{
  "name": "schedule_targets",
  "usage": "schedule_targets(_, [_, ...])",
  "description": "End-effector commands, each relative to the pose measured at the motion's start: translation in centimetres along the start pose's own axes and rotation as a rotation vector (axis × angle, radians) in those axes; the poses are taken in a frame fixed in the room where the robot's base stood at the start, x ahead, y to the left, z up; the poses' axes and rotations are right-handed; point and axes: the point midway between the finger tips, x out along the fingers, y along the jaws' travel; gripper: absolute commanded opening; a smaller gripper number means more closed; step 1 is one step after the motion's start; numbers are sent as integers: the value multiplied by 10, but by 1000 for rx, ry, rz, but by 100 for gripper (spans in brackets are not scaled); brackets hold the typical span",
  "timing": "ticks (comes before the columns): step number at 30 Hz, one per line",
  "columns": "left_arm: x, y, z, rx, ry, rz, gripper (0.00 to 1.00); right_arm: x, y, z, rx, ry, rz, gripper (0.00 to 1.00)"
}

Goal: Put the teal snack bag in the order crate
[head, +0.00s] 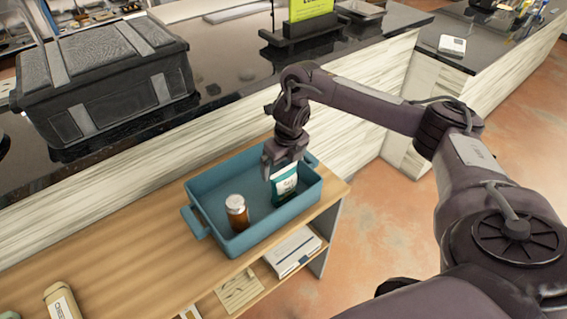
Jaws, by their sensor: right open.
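The teal snack bag (284,188), with a pale top, stands upright inside the order crate (208,194) near its right end. The crate is a blue open bin with side handles on a wooden shelf top. My right gripper (279,172) is open, with its fingers down over the crate at the top of the bag. Whether the fingers touch the bag cannot be told. My left gripper does not show.
An amber jar with a white lid (237,213) stands in the crate, left of the bag. A beige bottle (61,301) is on the wooden shelf top (130,262) at lower left. A black insulated bag (105,80) sits on the dark counter (225,62) behind.

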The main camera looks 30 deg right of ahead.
Motion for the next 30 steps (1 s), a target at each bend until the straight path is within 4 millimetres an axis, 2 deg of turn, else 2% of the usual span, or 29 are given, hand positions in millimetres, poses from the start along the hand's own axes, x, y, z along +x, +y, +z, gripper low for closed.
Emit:
schedule_targets(24, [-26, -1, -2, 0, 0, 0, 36, -34, 0, 5, 1, 0, 0, 100])
schedule_targets(30, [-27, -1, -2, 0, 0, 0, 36, -36, 0, 5, 1, 0, 0, 100])
